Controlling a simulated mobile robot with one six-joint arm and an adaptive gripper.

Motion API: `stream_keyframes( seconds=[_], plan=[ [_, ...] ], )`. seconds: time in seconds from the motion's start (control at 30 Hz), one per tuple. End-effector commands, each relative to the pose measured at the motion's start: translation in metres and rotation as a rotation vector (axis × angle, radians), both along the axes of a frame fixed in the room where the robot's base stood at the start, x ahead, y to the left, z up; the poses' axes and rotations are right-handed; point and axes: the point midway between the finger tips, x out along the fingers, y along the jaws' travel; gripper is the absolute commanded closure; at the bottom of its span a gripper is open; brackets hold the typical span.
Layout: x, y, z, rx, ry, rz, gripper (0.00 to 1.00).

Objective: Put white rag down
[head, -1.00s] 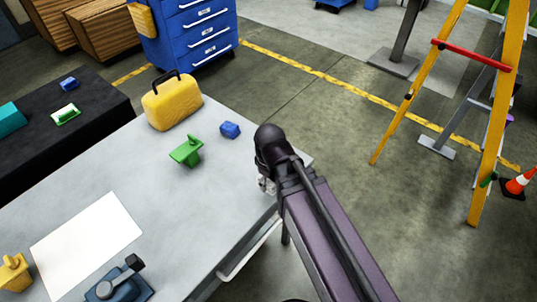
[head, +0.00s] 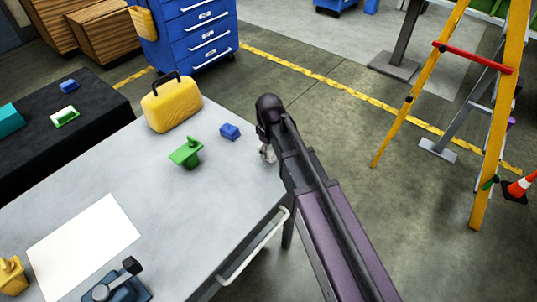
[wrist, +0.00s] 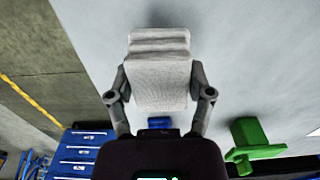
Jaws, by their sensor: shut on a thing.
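The white rag (wrist: 160,85) is a folded, ribbed light-grey bundle between the two fingers of my gripper (wrist: 160,76) in the wrist view. The fingers press on its left and right sides. The grey tabletop (wrist: 240,60) lies behind it. I cannot tell whether the rag touches the table. In the head view my gripper (head: 267,152) is at the table's right end, mostly hidden by my arm, and the rag cannot be made out clearly there.
A blue block (head: 230,131), a green part (head: 186,153) and a yellow case (head: 172,104) stand left of my gripper. A white sheet (head: 84,247), a blue tool (head: 117,283) and a yellow part (head: 12,275) are at the near left. The table between is clear.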

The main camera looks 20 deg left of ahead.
Motion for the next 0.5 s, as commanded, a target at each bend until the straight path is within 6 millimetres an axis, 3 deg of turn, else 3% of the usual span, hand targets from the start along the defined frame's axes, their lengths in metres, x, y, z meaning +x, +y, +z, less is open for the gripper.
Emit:
stream_keyframes(
  seconds=[0.27,0.5],
  plan=[
    [0.000,0.000,0.000,0.000,0.000,0.000,0.71],
    [0.015,0.005,-0.005,0.000,0.000,-0.001,0.71]
  ],
)
